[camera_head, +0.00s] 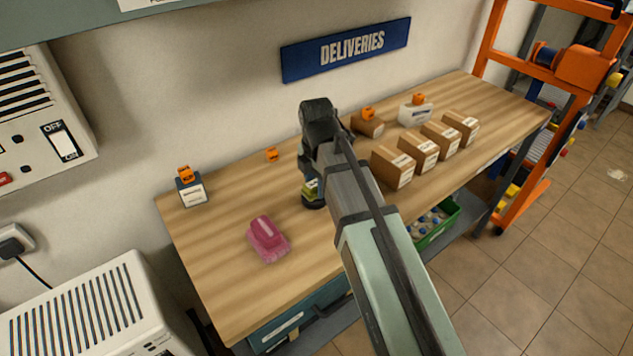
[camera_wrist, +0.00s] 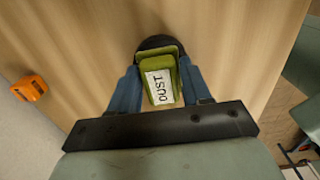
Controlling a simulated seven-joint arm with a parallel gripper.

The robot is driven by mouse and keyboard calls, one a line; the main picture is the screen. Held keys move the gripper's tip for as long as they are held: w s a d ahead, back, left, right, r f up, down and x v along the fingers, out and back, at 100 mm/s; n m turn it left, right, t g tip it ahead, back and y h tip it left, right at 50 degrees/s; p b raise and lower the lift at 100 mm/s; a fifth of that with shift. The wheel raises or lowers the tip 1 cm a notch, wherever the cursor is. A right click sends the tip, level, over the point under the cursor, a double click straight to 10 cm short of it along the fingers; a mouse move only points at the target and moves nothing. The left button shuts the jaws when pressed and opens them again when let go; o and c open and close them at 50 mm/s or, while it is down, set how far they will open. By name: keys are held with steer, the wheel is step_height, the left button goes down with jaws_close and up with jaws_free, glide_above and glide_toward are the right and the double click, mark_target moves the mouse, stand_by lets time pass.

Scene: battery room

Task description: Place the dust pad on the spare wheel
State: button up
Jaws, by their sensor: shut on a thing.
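The dust pad is a green block with a white label reading DUST; it shows in the wrist view (camera_wrist: 160,82) between the two blue fingers of my gripper (camera_wrist: 159,68). My gripper is shut on it. In the head view the pad (camera_head: 309,189) is partly hidden by my dark wrist. A dark round thing, which looks like the spare wheel (camera_head: 314,204), lies on the bench directly under the pad. Its dark rim also shows past the pad in the wrist view (camera_wrist: 156,42). I cannot tell whether pad and wheel touch.
The wooden bench (camera_head: 215,262) holds a pink block (camera_head: 267,239) to the left and a white box with an orange item (camera_head: 190,188) at the back left. Another orange item (camera_head: 272,155) sits near the wall. Several cardboard boxes (camera_head: 393,168) stand to the right.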

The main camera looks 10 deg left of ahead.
steer(key=shift+f, duration=0.1)
steer(key=o, duration=1)
step_height(320, 180, up, 12)
steer(key=shift+r, duration=0.15)
stand_by(0.4)
stand_by(0.3)
